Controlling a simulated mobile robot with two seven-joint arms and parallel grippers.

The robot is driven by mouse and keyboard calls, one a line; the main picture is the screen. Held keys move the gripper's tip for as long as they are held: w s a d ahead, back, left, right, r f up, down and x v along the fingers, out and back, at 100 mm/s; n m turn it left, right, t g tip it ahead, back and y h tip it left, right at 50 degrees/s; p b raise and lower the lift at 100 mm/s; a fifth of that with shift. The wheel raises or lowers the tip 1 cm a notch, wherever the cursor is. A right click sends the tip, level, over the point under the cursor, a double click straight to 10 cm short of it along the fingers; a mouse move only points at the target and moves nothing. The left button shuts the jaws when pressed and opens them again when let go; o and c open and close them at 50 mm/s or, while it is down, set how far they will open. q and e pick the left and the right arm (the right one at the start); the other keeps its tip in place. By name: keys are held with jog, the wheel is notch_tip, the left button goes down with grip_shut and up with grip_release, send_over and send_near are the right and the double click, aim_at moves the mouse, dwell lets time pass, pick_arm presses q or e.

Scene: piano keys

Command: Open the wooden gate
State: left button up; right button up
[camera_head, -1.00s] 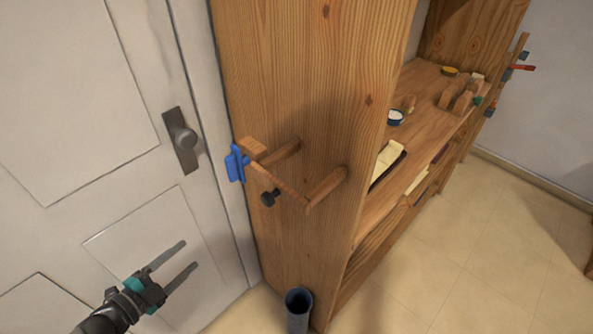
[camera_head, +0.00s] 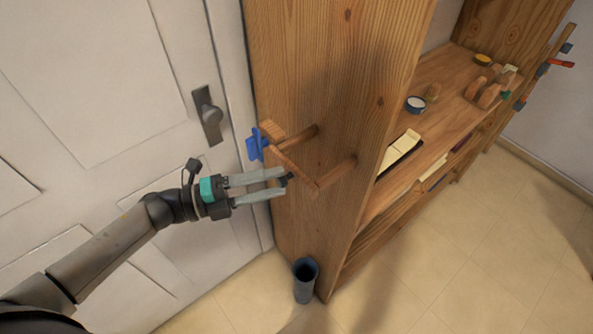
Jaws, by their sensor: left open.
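The small wooden gate (camera_head: 301,178) is a bar held out from the side panel of a wooden shelf unit by two pegs. A blue latch or hinge piece (camera_head: 256,144) sits at its left end. A dark knob (camera_head: 285,180) on the bar is partly hidden by my fingers. My left gripper (camera_head: 284,183) reaches in from the left, with its two grey fingers pointing right and their tips at the knob. The fingers are apart; whether they touch the knob I cannot tell. My right gripper is out of view.
The wooden shelf unit (camera_head: 330,85) stands beside a white door (camera_head: 90,75) with a dark handle (camera_head: 208,115). A dark cylindrical bin (camera_head: 305,280) stands on the floor below the gate. Small items lie on the shelves. The tiled floor (camera_head: 450,265) at right is clear.

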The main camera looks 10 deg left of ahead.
aim_at(296, 178)
pick_arm(q)
jog(key=x, duration=0.5)
jog(key=shift+w+d+p, duration=0.1)
jog(key=shift+d+p, duration=0.1)
jog(key=shift+p, duration=0.2)
grip_shut()
dwell(1.0)
